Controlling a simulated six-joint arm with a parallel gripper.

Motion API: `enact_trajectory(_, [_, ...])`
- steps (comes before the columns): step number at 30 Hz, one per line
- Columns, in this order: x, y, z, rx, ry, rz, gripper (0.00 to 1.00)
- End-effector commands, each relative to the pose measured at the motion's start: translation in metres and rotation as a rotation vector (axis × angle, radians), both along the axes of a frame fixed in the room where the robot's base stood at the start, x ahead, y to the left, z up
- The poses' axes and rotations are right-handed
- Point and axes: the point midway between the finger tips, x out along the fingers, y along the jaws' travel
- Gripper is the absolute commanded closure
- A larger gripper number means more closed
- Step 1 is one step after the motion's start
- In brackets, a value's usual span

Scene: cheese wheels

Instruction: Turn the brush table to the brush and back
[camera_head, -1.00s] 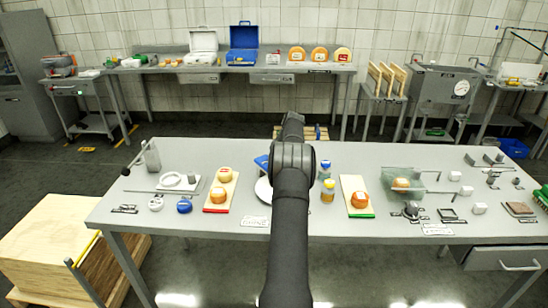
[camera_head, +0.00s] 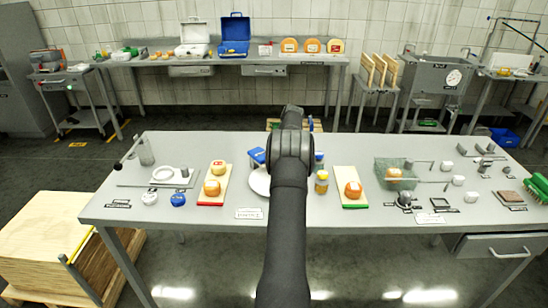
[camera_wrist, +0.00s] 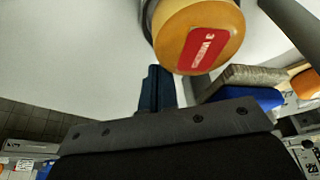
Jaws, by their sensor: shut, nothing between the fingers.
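An orange cheese wheel with a red label (camera_wrist: 205,38) shows large in the wrist view, just above and right of my fingertips. My gripper (camera_wrist: 158,80) is shut and empty, its dark blue fingers close to the cheese; whether they touch it I cannot tell. A pale round surface, likely the brush table (camera_head: 258,184), shows at the left edge of my arm in the head view. A grey-bristled brush with a blue part (camera_wrist: 240,82) lies right of the fingers in the wrist view. My arm hides the gripper and most of this spot in the head view.
A red-edged board (camera_head: 211,200) with two cheeses stands to the left. A glass-like box (camera_head: 392,172) and small tools fill the table's right side.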

Motion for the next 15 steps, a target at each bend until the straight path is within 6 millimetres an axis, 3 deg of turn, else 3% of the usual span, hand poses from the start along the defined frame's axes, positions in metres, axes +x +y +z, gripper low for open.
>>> enact_trajectory(15, [-0.0004,-0.0087,-0.0001,-0.001,0.001,-0.075,1.00])
